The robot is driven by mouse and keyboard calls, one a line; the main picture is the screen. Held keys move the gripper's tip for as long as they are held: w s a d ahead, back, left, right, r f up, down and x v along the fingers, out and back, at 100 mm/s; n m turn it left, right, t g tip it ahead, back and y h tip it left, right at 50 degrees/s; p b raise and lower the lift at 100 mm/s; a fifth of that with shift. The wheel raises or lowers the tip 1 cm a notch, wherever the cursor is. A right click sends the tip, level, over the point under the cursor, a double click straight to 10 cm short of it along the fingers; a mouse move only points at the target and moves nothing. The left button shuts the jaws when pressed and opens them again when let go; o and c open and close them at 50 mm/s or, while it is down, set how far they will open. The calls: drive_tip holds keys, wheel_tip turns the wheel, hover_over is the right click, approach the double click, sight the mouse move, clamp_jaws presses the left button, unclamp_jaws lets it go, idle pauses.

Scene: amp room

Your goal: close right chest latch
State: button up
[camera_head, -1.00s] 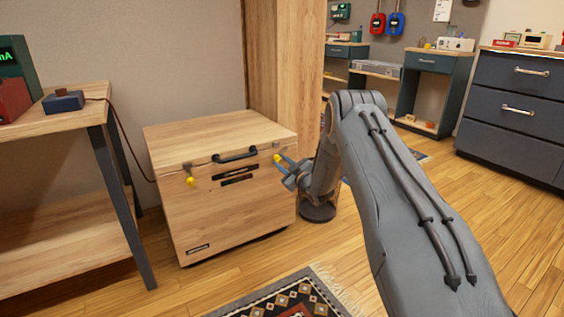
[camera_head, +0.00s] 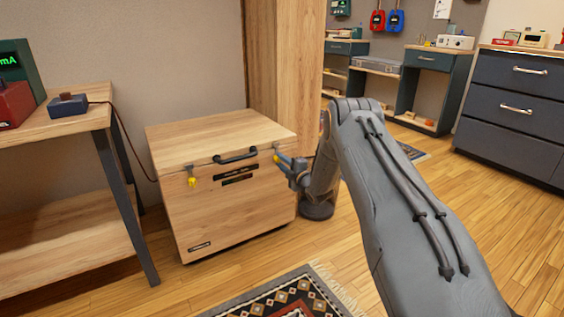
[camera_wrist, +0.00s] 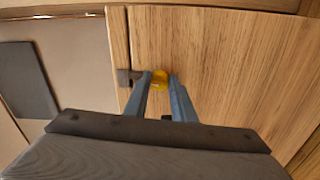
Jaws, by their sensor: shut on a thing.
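The wooden chest (camera_head: 225,215) stands on the floor with its lid (camera_head: 222,138) down. The right latch, with a grey bracket and a yellow knob, is at the upper right of the front; its knob (camera_wrist: 160,84) shows in the wrist view between my fingertips, and its bracket (camera_wrist: 127,77) lies at the lid seam. My gripper (camera_head: 281,160) is shut on this knob, its blue fingers hiding part of it. The left latch (camera_head: 192,180) has a yellow knob and hangs below the lid edge.
A black handle (camera_head: 235,157) sits at the front between the latches. A wooden bench (camera_head: 75,127) stands close on the left, and a tall wooden panel (camera_head: 285,60) behind the chest. A patterned rug (camera_head: 285,296) lies in front on the open floor.

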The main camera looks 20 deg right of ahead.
drive_tip(key=shift+n, duration=0.6)
drive_tip(key=o, duration=1.1)
drive_tip(key=shift+c, duration=0.2)
drive_tip(key=p+v, duration=0.3)
drive_tip(key=v, duration=0.4)
drive_tip(key=shift+s, duration=0.4)
drive_tip(key=shift+d+r, duration=0.1)
drive_tip(key=shift+d, duration=0.05)
